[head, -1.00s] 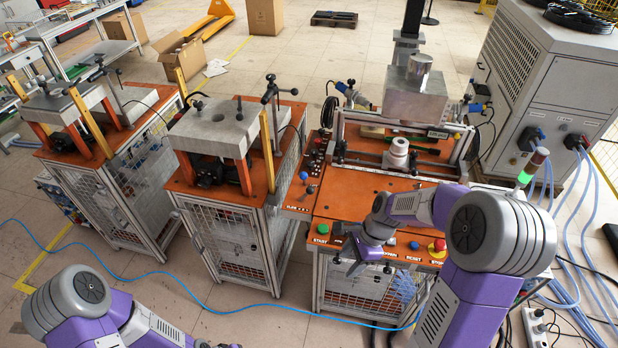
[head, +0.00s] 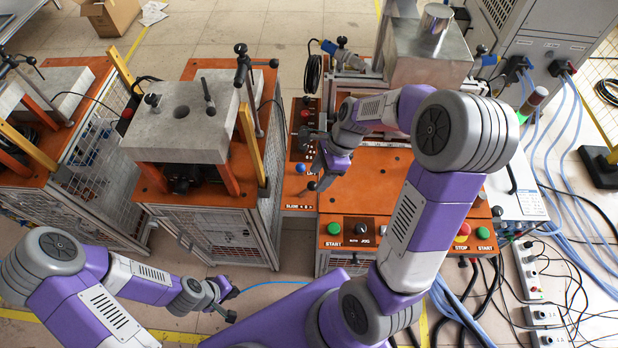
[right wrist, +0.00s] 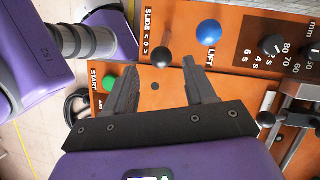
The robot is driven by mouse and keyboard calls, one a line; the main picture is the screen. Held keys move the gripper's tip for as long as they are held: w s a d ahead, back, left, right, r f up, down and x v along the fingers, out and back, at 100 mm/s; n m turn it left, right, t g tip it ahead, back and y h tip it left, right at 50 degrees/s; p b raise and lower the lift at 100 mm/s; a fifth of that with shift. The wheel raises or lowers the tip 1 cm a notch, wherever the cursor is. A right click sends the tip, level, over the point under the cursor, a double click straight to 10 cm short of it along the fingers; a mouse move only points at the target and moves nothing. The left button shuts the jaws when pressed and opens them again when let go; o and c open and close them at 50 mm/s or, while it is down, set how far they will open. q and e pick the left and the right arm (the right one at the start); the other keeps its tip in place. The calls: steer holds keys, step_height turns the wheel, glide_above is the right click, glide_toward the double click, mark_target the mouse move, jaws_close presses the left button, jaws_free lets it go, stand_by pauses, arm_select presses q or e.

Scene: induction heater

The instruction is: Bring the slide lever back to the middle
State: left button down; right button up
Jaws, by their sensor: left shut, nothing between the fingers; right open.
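The slide lever is a black ball knob (right wrist: 163,57) beside the white SLIDE label in the right wrist view. In the head view its dark knob (head: 311,185) shows at the left of the orange panel. My right gripper (right wrist: 160,68) is open, with the knob seen between its fingertips; I cannot tell whether either finger touches it. In the head view my right gripper (head: 319,160) is over the left control strip, partly covering it. My left gripper (head: 222,311) is shut and empty, low in front of the machines, away from the lever.
The blue LIFT knob (right wrist: 208,33) is close beside the slide lever. The green START button (right wrist: 108,83) is near one finger. Other black knobs (right wrist: 272,46) are further right. A press with a grey block (head: 180,130) stands left of the panel.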

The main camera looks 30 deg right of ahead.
mark_target(314, 182)
steer(key=b+x, duration=0.1)
steer(key=x, duration=0.4)
steer(key=shift+f, duration=0.15)
steer(key=shift+w, duration=0.1)
jaws_close()
